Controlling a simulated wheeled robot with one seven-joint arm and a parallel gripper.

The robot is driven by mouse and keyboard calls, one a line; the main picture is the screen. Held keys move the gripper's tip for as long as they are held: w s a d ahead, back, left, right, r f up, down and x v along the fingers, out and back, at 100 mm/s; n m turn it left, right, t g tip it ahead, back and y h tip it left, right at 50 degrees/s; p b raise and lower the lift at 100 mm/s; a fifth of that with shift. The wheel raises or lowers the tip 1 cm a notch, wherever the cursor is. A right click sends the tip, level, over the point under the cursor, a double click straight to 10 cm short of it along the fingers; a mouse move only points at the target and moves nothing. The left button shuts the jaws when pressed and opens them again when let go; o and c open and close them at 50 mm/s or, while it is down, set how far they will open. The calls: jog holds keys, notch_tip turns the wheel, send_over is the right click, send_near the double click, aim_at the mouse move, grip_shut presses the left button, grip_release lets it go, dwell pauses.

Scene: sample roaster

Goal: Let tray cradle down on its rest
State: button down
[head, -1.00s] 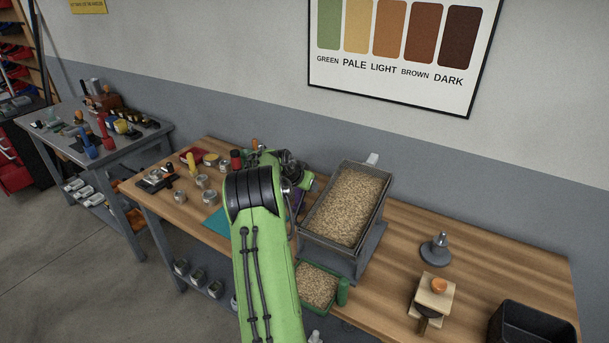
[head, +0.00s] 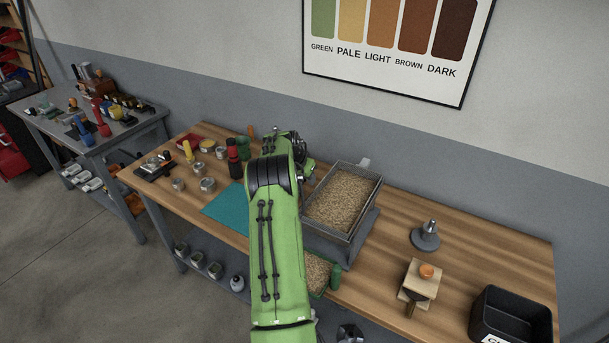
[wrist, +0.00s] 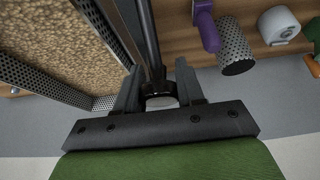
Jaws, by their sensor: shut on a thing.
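The tray cradle (head: 310,217) is a grey metal frame full of pale beans on a grey stand (head: 362,232), right of my arm in the head view. Its far end looks close above the stand; I cannot tell whether it touches. In the wrist view its perforated wall (wrist: 60,88) and beans fill the upper left. My gripper (wrist: 158,82) is shut on a dark bar (wrist: 150,45) beside that wall, which appears to be the cradle's handle. In the head view my own arm hides the fingers and the grip.
A green bean tray (head: 318,272) sits at the front edge under the stand. A grey funnel (head: 427,237), a wooden block stand (head: 422,280) and a black bin (head: 510,310) stand right. A purple-handled perforated scoop (wrist: 235,52) lies near my gripper.

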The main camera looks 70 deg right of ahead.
jog(key=shift+d+r, duration=0.25)
jog(key=shift+r, duration=0.15)
jog(key=c, duration=1)
grip_release()
jog(key=shift+c, duration=0.2)
jog(key=shift+f, duration=0.3)
jog(key=v, duration=1.5)
jog(key=shift+a+r+b, duration=0.2)
jog(key=shift+r+b, duration=0.1)
jog(key=shift+r, duration=0.05)
